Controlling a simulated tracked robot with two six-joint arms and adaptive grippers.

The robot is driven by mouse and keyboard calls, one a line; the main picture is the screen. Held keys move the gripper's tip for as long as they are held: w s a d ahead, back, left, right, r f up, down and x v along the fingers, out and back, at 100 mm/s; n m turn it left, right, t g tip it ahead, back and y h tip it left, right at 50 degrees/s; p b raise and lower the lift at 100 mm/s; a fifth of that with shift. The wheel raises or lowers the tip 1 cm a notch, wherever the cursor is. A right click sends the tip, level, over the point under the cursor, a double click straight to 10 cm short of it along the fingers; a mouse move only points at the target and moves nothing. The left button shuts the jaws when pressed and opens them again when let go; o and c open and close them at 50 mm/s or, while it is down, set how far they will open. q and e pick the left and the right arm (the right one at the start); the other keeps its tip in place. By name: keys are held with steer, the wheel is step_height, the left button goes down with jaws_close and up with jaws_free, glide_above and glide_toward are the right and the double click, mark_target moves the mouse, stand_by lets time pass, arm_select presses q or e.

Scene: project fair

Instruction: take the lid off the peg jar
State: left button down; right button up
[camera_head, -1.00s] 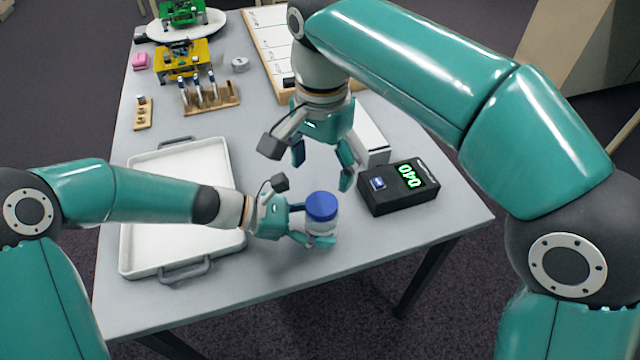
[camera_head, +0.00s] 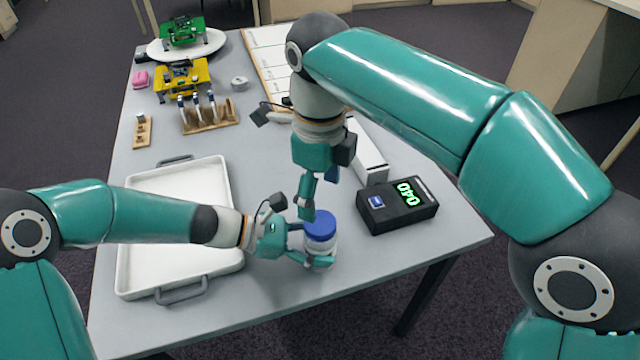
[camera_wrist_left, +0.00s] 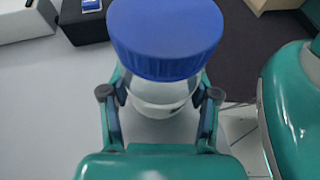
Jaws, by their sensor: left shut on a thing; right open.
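The peg jar (camera_head: 318,248) is a clear jar with a blue ridged lid (camera_head: 320,226), standing upright near the front of the table. The lid is on the jar. My left gripper (camera_head: 310,259) is shut on the jar body from the left, below the lid. The left wrist view shows its fingers on both sides of the clear jar body (camera_wrist_left: 158,103), with the lid (camera_wrist_left: 165,38) above them. My right gripper (camera_head: 318,200) is open and points down just above and behind the lid. It looks empty, and one finger partly hides the other.
A white tray (camera_head: 125,270) with grey handles lies left of the jar, under my left arm. A black box with a green display (camera_head: 398,205) stands to the right, with a white box (camera_head: 368,158) behind it. A wooden rack (camera_head: 215,122) stands farther back.

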mark_target(320, 223)
steer(key=shift+f, duration=3.6)
